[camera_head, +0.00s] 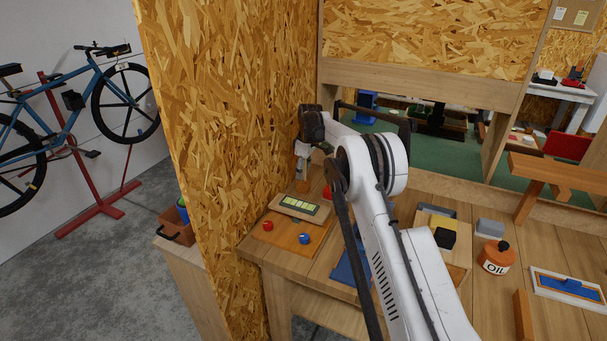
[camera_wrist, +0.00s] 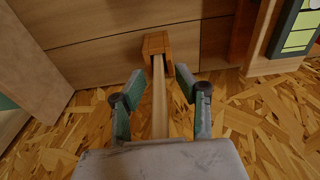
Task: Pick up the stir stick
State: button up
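In the wrist view, the stir stick (camera_wrist: 159,105) is a pale wooden strip. It runs from the mouth of a small orange-brown wooden holder (camera_wrist: 155,43) back toward the palm of my gripper (camera_wrist: 158,87). My gripper is open, with one green-grey finger on each side of the stick and a visible gap on both sides. The stick's near end is hidden at the palm. In the head view, my gripper (camera_head: 302,168) is beside the chipboard wall, above the bench's far left corner; the stick cannot be made out clearly there.
The chipboard wall (camera_head: 230,130) stands close beside my gripper. A box with a green-yellow panel (camera_head: 300,204), a red cap (camera_head: 267,226) and a blue cap (camera_head: 304,238) are near. An oil can (camera_head: 496,258) and a blue-topped tray (camera_head: 568,287) stand farther right.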

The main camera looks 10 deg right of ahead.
jog(key=shift+c, duration=0.3)
grip_shut()
